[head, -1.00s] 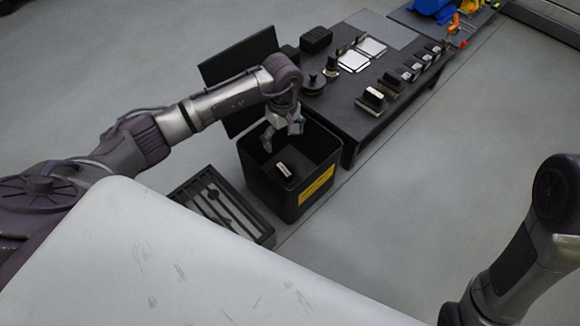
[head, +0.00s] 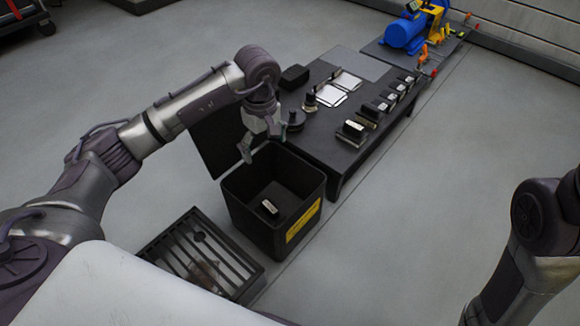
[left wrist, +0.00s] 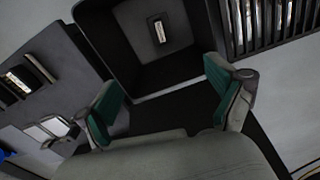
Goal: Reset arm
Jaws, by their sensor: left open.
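My left gripper (head: 263,145) is open and empty above the back rim of a black bin (head: 311,190) with a yellow label. In the left wrist view its two green-padded fingers (left wrist: 165,100) stand wide apart, with the bin beyond them. A small black and silver block (head: 269,207) lies on the bin floor; it also shows in the left wrist view (left wrist: 159,32). My right arm shows at the right edge of the head view, but its gripper is out of view.
A dark table (head: 345,150) right of the bin holds several black and silver blocks, white papers (head: 333,95) and a round black part (head: 294,121). A slatted black crate (head: 247,291) stands on the floor before the bin. A blue machine (head: 404,34) stands behind. Floor to the right is clear.

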